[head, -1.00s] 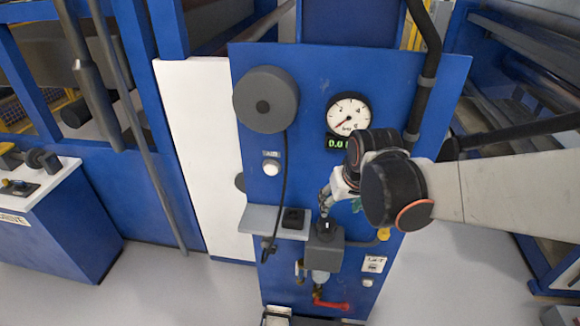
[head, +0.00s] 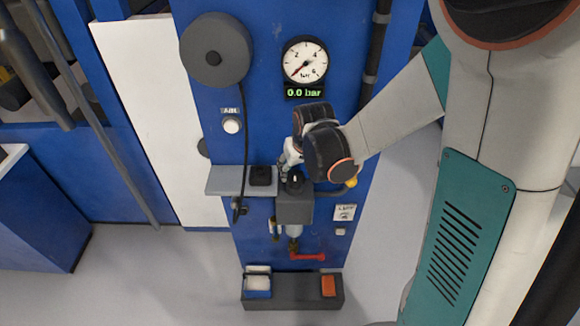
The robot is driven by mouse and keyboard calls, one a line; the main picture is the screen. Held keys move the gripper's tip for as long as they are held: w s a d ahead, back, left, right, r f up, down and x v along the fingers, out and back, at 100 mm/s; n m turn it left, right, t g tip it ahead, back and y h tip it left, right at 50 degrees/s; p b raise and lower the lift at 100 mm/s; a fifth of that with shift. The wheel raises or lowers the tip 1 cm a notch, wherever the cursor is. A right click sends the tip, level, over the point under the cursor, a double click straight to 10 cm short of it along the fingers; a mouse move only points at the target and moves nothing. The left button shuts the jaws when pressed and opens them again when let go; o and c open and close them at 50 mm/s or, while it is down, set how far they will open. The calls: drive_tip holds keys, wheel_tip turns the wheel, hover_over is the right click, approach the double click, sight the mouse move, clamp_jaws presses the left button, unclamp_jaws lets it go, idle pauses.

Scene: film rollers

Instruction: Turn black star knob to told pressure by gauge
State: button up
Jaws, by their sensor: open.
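The black star knob (head: 295,181) sits on top of a grey regulator block (head: 294,208) on the blue panel. My gripper (head: 287,177) is at the knob from above and left, its fingers small and partly hidden by my wrist. It is open; I cannot tell whether a finger touches the knob. The round white gauge (head: 305,62) is above, its red needle at the low left end of the scale. The green display (head: 304,92) under it reads 0.0 bar.
A grey shelf (head: 226,181) with a black block (head: 262,176) is left of the knob. A red lever (head: 308,257) is below the regulator. A dark tray (head: 290,296) stands at the panel's foot. A cable hangs from the grey reel (head: 216,50).

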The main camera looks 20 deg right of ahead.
sight(295, 174)
drive_tip(key=shift+b+x, duration=0.35)
drive_tip(key=shift+x, duration=1.35)
drive_tip(key=c, duration=0.8)
drive_tip(key=m+h, duration=0.1)
drive_tip(key=m, duration=0.1)
drive_tip(key=m+h+b, duration=0.1)
drive_tip(key=m, duration=0.2)
drive_tip(key=shift+m+g, duration=0.3)
drive_tip(key=shift+m+g+h+b, duration=0.55)
drive_tip(key=shift+m+h, duration=0.25)
drive_tip(key=shift+m, duration=1.5)
